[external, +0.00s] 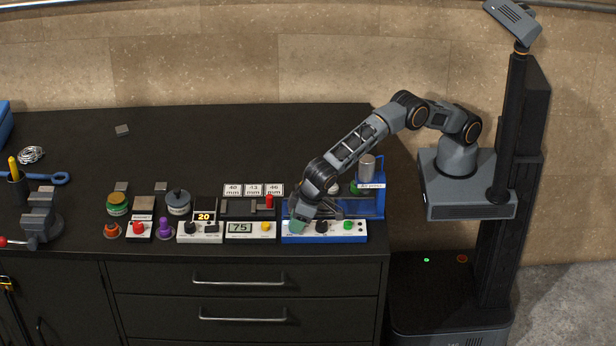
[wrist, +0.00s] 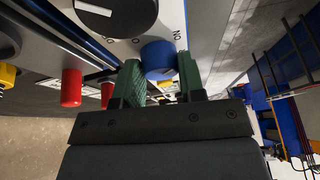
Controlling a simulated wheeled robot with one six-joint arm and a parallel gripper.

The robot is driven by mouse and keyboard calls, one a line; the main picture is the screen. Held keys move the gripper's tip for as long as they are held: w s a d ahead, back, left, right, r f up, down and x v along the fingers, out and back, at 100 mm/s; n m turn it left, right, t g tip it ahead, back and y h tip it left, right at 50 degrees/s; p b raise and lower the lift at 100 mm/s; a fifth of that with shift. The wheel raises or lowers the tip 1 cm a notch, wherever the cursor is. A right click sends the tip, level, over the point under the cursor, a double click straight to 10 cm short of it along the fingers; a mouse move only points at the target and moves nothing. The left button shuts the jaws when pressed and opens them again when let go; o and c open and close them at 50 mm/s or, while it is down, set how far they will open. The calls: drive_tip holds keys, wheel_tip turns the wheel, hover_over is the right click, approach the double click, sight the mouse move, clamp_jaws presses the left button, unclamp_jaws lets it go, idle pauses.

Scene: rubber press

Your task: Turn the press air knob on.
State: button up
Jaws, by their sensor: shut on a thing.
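The press (external: 380,202) stands at the right end of the bench, with a label reading "Air press" on its upper part. Its white and blue control panel (external: 335,238) is at the front edge. My gripper (external: 298,226) is at the left end of this panel and hides what is beneath it. In the wrist view, the green fingers of my gripper (wrist: 160,84) are on either side of a blue knob (wrist: 157,58) and shut on it. Letters reading "ON" are printed beside the knob. Whether it is turned cannot be told.
A black knob (external: 321,226) and a green button (external: 348,225) sit right of my gripper on the panel. A gauge unit reading 75 (external: 240,227) with a yellow button is close on the left. The bench's back half is mostly clear.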

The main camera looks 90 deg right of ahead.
idle(0.3)
drive_tip(key=o, duration=0.9)
drive_tip(key=b+v, duration=0.1)
drive_tip(key=v, duration=1.3)
drive_tip(key=shift+a, duration=0.15)
drive_tip(key=shift+w, duration=0.1)
